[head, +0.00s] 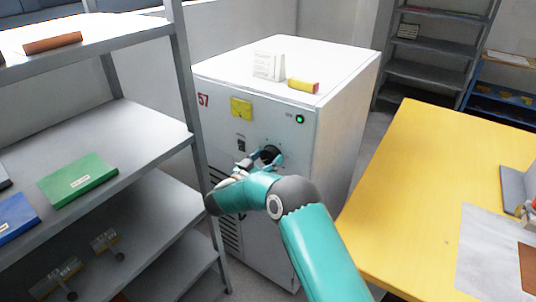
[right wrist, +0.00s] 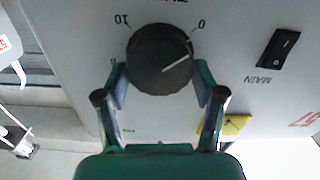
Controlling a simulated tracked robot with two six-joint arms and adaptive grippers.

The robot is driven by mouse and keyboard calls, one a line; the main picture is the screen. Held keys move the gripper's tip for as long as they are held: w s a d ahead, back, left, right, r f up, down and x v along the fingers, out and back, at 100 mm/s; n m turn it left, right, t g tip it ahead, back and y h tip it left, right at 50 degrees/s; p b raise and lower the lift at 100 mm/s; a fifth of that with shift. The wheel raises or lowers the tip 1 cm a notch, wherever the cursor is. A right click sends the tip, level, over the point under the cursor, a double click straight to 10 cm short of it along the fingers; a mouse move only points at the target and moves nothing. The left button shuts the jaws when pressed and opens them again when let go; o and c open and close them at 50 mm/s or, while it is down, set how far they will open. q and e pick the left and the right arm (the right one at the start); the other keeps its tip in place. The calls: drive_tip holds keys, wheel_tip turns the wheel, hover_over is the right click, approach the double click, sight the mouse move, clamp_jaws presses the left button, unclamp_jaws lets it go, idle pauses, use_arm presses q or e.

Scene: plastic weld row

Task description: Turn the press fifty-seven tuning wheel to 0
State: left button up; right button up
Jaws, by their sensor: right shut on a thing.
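The press cabinet marked 57 (head: 335,130) is a white box with a round black tuning wheel (head: 270,153) on its front. In the right wrist view the wheel (right wrist: 160,62) fills the top middle, with the panel upside down. Its white pointer line points right and slightly up in that picture, a little below the printed 0 (right wrist: 201,24). The 10 (right wrist: 121,19) is on the other side. My right gripper (head: 262,162) is shut on the wheel, one finger on each side of it in the right wrist view (right wrist: 161,82). My left gripper is not in view.
A black MAIN switch (right wrist: 285,48) and a yellow label (head: 241,108) are near the wheel. A green lamp (head: 299,119) is lit. A grey shelf (head: 150,120) stands close on the left, a yellow table (head: 420,190) on the right. A yellow-red block (head: 303,86) lies on the cabinet.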

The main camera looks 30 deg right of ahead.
drive_tip(key=shift+a+f+n, duration=0.2)
drive_tip(key=shift+f+n, duration=0.15)
drive_tip(key=shift+n, duration=0.25)
drive_tip(key=shift+f, duration=0.1)
drive_tip(key=o, duration=1.1)
drive_tip(key=shift+w, duration=0.1)
drive_tip(key=shift+d+r, duration=0.1)
drive_tip(key=shift+r, duration=0.1)
drive_tip(key=v, duration=1.2)
drive_tip(key=shift+f, duration=0.1)
